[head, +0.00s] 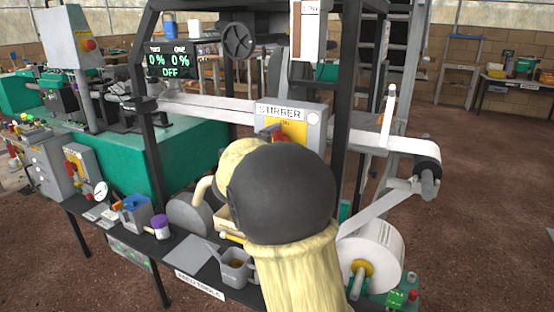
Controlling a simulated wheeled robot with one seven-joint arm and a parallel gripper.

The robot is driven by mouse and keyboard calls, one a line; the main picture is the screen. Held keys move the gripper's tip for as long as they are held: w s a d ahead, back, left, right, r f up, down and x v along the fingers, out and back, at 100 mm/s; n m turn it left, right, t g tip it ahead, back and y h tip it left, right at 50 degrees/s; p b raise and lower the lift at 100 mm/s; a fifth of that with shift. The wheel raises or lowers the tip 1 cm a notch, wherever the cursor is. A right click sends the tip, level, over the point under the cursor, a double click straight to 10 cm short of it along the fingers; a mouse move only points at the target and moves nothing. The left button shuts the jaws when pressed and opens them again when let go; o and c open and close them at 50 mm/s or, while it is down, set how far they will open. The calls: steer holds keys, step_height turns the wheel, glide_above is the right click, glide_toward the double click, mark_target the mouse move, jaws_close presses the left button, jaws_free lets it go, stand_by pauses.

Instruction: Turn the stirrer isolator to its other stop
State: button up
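The stirrer isolator is a grey box (317,134) marked STIRRER, with a yellow plate (298,130), fixed to the machine frame at the upper middle of the head view. A red handle (274,131) shows on the plate. Small lettering above the handle is too small to read surely. My arm, with a dark round joint and cream sleeves, covers the lower part of the box and the space below it. My gripper is hidden behind this arm, so its fingers and any contact with the handle cannot be seen.
A display (168,60) at upper left reads 0 %, 0 % and OFF. A black handwheel (238,41) is above left of the box. A paper roll (370,255) is at lower right. A bench (190,262) bears a grey jug (236,268) and a purple-lidded jar (161,226). Dark frame posts flank my arm.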

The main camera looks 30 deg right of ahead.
steer(key=shift+a+f+m+b, duration=0.1)
steer(key=shift+m+b, duration=0.55)
steer(key=shift+m, duration=0.05)
steer(key=o, duration=0.9)
steer(key=p+v, duration=0.2)
steer(key=v, duration=1.5)
steer(key=shift+s, duration=0.25)
steer(key=shift+a, duration=0.1)
